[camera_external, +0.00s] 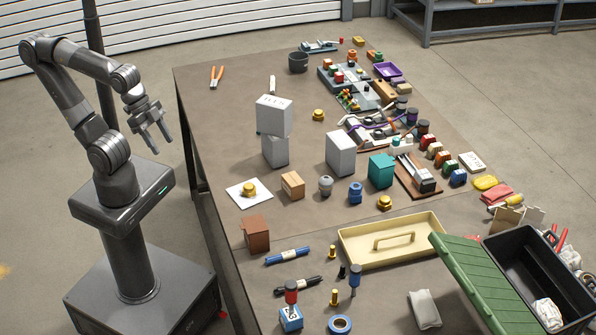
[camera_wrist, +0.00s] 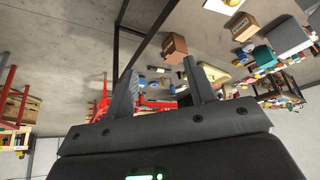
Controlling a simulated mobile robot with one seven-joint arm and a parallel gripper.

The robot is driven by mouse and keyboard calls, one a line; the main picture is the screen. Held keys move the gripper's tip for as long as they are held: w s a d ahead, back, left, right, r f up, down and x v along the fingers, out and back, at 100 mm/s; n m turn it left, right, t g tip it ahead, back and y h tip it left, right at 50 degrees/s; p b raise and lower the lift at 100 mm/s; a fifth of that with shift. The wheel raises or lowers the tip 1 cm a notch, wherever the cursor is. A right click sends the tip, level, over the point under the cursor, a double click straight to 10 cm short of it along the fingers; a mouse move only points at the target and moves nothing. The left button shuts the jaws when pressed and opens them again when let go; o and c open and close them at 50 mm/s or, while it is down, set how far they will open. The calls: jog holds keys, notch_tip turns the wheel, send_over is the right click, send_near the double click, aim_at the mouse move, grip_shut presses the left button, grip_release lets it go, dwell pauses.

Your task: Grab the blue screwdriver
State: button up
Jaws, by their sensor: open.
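A blue-handled tool (camera_external: 355,276), which looks like the blue screwdriver, stands upright near the front of the table, right of a red-handled one (camera_external: 291,292). A blue cylinder with a pale band (camera_external: 288,256) lies flat further left; I cannot tell exactly what it is. My gripper (camera_external: 159,144) is open and empty, raised off the table's left side, well apart from these tools. Its two spread fingers also show in the wrist view (camera_wrist: 159,66), with nothing between them. I cannot make out the blue screwdriver in the wrist view.
A cream tray with a handle (camera_external: 345,240) and a black box with a green lid (camera_external: 540,270) stand to the right. A brown box (camera_external: 256,231), blue tape (camera_external: 340,324) and small brass parts crowd the tools. The table's left strip (camera_external: 215,130) is mostly clear.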

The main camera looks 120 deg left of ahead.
jog(key=w+r, duration=0.3)
jog(key=w, duration=0.4)
jog(key=w+r, duration=0.3)
jog(key=w, duration=0.5)
jog(key=m+g+h, duration=0.1)
jog(key=m, duration=0.1)
send_over(354, 275)
jog(key=s+a, duration=0.4)
jog(key=s, duration=1)
notch_tip(354, 275, down, 9)
jog(key=shift+m, duration=0.5)
jog(key=shift+w+d+r+x, duration=0.1)
jog(key=shift+w+r+x, duration=0.45)
jog(key=shift+x, duration=3.35)
jog(key=shift+w+d+r+x, duration=0.1)
jog(key=shift+w+x, duration=0.85)
jog(key=shift+x, duration=2.9)
jog(key=shift+w+d+r+x, duration=0.1)
jog(key=shift+w+r+x, duration=0.45)
jog(key=shift+x, duration=3.35)
jog(key=shift+w+f, duration=0.2)
jog(key=shift+c, duration=0.3)
grip_shut()
